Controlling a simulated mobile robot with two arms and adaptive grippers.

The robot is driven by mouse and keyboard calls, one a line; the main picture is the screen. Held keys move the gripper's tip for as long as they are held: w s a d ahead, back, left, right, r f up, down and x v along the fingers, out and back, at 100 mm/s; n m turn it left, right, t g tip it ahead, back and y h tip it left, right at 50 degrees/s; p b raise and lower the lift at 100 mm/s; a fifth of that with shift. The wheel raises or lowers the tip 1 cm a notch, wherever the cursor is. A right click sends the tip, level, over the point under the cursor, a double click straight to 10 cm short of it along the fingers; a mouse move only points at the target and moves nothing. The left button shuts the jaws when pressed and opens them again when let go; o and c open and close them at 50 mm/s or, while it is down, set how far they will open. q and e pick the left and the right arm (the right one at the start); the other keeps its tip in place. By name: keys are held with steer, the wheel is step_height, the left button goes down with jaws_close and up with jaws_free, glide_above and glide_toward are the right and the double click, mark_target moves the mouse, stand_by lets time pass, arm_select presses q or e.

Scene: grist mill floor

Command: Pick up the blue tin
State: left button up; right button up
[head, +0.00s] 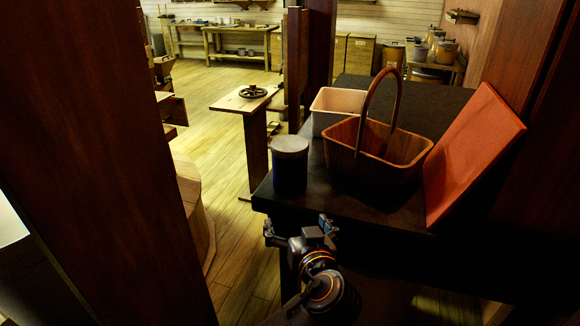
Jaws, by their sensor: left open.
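The blue tin (290,172) is a dark blue cylinder with a grey lid. It stands upright near the left front corner of a dark tabletop (345,202). My left gripper (297,227) is open and empty in front of the table's front edge. In the picture it is just below the tin and apart from it. My right gripper is not in view.
A wooden basket (375,157) with a tall handle stands right of the tin. A white bin (337,106) is behind it, and an orange-red panel (470,150) leans at the right. A dark wooden post (95,140) blocks the left side.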

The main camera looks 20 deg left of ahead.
arm_select(q)
steer(key=n+t+y, duration=0.1)
steer(key=t+y, duration=0.1)
glide_toward(294, 169)
steer(key=p+x, duration=0.2)
steer(key=x, duration=0.6)
steer(key=shift+w+a+f, duration=0.1)
steer(key=shift+w+a, duration=0.2)
steer(key=shift+w, duration=0.15)
steer(key=shift+w+a+p, duration=0.3)
steer(key=shift+w+p, duration=0.15)
steer(key=shift+p, duration=0.05)
steer(key=p+x, duration=0.1)
steer(key=x, duration=0.2)
steer(key=shift+w+a+p, duration=0.15)
steer(key=shift+w+p, duration=0.15)
steer(key=shift+p, duration=0.05)
steer(key=shift+w+a+f, duration=0.1)
steer(key=shift+w+a, duration=0.05)
steer(key=shift+w, duration=0.15)
steer(key=shift+c, duration=0.4)
steer(key=c, duration=1.4)
